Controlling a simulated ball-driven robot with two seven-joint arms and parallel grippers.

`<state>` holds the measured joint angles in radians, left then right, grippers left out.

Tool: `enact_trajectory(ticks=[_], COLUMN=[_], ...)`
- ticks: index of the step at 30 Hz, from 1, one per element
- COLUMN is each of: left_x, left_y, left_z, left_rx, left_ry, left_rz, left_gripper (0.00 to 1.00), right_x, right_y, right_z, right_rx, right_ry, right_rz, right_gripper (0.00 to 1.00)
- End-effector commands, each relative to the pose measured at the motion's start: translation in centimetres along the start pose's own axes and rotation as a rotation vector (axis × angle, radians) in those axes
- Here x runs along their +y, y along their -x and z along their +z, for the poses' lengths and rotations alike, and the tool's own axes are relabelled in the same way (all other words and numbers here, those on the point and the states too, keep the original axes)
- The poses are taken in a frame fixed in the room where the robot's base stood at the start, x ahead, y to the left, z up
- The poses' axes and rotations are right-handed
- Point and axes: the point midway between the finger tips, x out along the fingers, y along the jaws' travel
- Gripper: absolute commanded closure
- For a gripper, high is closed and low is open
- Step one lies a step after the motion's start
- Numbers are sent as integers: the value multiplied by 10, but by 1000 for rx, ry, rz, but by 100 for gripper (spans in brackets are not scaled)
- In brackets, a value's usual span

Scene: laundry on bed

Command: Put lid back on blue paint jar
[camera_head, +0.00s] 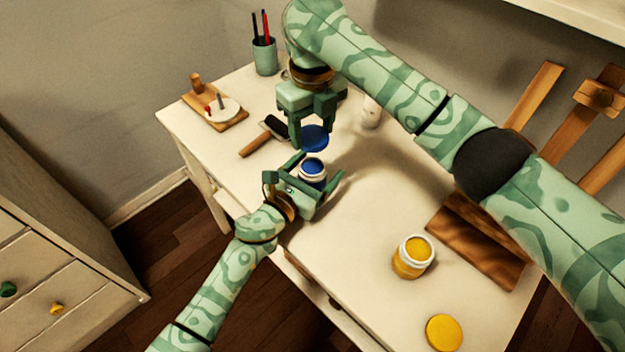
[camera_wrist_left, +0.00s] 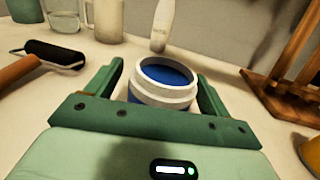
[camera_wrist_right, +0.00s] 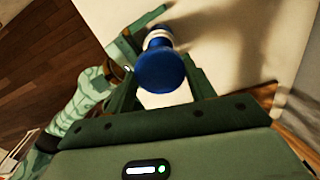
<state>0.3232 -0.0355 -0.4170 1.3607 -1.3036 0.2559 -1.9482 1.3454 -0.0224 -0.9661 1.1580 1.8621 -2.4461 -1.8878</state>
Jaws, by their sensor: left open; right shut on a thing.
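The blue paint jar (camera_head: 312,171) stands open and upright on the table, with a white rim and blue paint inside. It also shows in the left wrist view (camera_wrist_left: 165,82). My left gripper (camera_head: 318,173) is open, with its fingers on either side of the jar; I cannot tell whether they touch it. My right gripper (camera_head: 314,128) is shut on the blue lid (camera_head: 315,139) and holds it above and just behind the jar. In the right wrist view the lid (camera_wrist_right: 161,71) sits between the fingertips and hides part of the jar.
An open yellow jar (camera_head: 413,257) and its yellow lid (camera_head: 443,332) are at the front right. A roller (camera_head: 266,136), a wooden board (camera_head: 215,108) and a pen cup (camera_head: 265,56) lie to the left and back. A wooden easel (camera_head: 480,238) stands at right.

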Motion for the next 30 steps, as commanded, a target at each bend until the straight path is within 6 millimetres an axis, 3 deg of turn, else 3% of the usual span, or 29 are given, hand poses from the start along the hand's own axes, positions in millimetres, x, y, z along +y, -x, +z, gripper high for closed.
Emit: enact_trajectory(ticks=[11,19,23,30], left_x=[0,0,-1,-1], left_y=[-5,-5,-5,-5], left_z=[0,0,0,0], left_rx=[0,0,0,0], left_ry=[1,1,1,1], left_rz=[-1,-1,-1,-1], left_gripper=[19,86,86,86], right_x=[0,0,0,0], right_y=[0,0,-8,-43], right_z=[0,0,0,-1], right_rx=[0,0,2,2], right_ry=[0,0,-1,-2], right_rz=[0,0,1,1], right_gripper=[67,67,67,67])
